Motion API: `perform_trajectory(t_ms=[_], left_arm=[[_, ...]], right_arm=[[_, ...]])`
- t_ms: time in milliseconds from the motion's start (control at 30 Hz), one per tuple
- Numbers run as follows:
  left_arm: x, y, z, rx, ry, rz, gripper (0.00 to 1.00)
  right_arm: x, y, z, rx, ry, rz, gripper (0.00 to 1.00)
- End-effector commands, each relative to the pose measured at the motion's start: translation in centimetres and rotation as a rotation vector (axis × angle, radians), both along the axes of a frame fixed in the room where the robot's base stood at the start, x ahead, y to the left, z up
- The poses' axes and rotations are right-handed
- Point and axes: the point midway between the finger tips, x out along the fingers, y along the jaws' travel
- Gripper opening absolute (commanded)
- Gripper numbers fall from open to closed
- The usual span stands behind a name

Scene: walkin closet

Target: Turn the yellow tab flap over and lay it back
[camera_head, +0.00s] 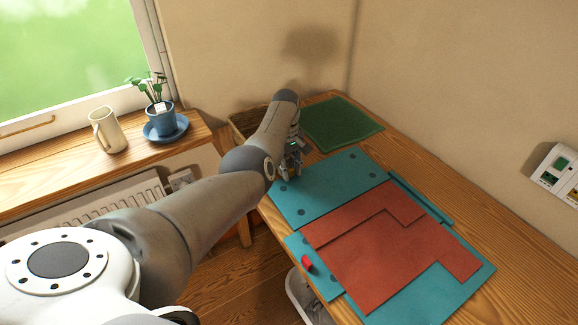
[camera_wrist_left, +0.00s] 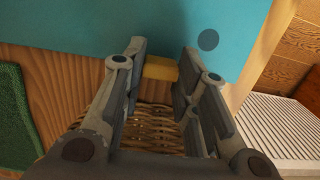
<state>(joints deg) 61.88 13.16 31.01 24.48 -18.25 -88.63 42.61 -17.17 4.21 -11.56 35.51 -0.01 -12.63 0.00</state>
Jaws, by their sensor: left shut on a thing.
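A teal flap (camera_head: 335,187) with dark dots lies at the far end of a teal and red folding piece. In the left wrist view its teal surface (camera_wrist_left: 75,30) fills the top. The yellow tab (camera_wrist_left: 160,68) sticks out from that flap's edge; in the head view it is hidden by my gripper. My left gripper (camera_head: 291,171) is at the flap's far-left edge. In the left wrist view the fingers stand on either side of the yellow tab, shut on it. The red panel (camera_head: 385,250) lies flat nearer me. My right gripper is not in view.
A red tab (camera_head: 307,263) is on the left teal flap (camera_head: 322,277). A narrow teal flap (camera_head: 420,197) lies at right. A green mat (camera_head: 342,124) is at the back, a wicker basket (camera_wrist_left: 155,127) beside the table edge. A jug (camera_head: 107,130) and potted plant (camera_head: 160,115) stand on the sill.

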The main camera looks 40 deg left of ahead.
Motion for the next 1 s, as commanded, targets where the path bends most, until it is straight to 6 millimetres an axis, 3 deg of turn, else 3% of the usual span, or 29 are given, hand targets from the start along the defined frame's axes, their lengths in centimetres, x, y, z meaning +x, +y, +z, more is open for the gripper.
perform_trajectory(t_ms=[200, 733, 767, 900, 1000], left_arm=[[-0.05, 0.71, -1.21, 0.017, -0.003, 0.007, 0.00], [-0.06, 0.88, -1.36, 0.019, -0.005, 0.009, 0.00], [-0.05, 0.89, -1.36, 0.019, -0.005, 0.009, 0.32], [-0.06, 0.72, -1.36, 0.016, -0.004, 0.008, 0.50], [-0.04, 0.55, -1.38, 0.013, -0.004, 0.006, 0.50]], right_arm=[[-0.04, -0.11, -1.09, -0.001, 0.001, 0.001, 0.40], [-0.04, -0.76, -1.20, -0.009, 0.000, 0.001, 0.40], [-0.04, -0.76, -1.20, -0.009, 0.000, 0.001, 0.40], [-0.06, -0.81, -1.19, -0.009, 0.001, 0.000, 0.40], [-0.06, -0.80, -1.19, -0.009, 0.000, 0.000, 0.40]])
